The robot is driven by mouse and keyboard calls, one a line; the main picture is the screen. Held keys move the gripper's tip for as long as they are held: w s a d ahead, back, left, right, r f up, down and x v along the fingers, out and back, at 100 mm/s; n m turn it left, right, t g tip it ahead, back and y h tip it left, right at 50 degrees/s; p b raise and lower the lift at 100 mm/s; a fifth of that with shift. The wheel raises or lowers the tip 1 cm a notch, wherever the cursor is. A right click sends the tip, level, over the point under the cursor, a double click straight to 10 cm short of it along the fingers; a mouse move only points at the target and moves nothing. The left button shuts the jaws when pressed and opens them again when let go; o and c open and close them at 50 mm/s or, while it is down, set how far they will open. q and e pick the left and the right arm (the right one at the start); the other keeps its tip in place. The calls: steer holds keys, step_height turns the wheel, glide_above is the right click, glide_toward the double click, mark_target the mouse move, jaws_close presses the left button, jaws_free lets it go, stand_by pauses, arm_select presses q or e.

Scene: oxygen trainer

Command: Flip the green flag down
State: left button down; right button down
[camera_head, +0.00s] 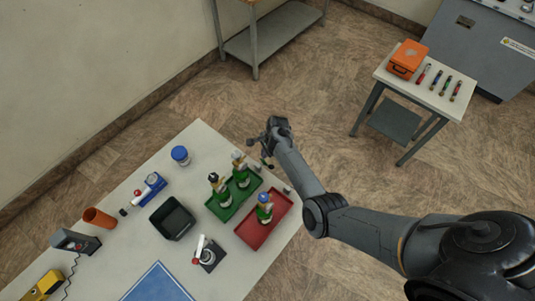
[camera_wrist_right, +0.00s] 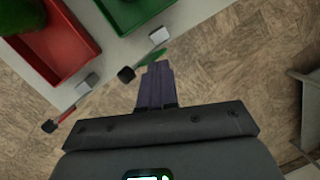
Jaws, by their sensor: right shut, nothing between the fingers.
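The green flag (camera_wrist_right: 152,58) shows in the right wrist view as a thin green strip beside the table edge, on an arm with a dark square end (camera_wrist_right: 126,74). It lies close to a pale block (camera_wrist_right: 158,35) at the edge of the table. My right gripper (camera_wrist_right: 157,68) is shut and empty, its fingertips right by the flag; whether they touch it I cannot tell. In the head view my right gripper (camera_head: 266,147) hangs at the table's far right edge, and the flag is too small to make out clearly. My left gripper is not in view.
A red flag (camera_wrist_right: 66,114) sits further along the same edge. A green tray (camera_head: 225,210) and a red tray (camera_head: 252,241), both holding green bottles, stand close by on the white table (camera_head: 200,138). Open floor lies right of the edge; a small side table (camera_head: 432,96) stands beyond.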

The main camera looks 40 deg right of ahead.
steer(key=shift+w+f, duration=0.2)
steer(key=shift+w, duration=0.15)
steer(key=shift+r, duration=0.1)
steer(key=d+p+v, duration=0.1)
steer(key=p+v, duration=0.1)
steer(key=v, duration=1)
steer(key=shift+s, duration=0.15)
steer(key=shift+f, duration=0.2)
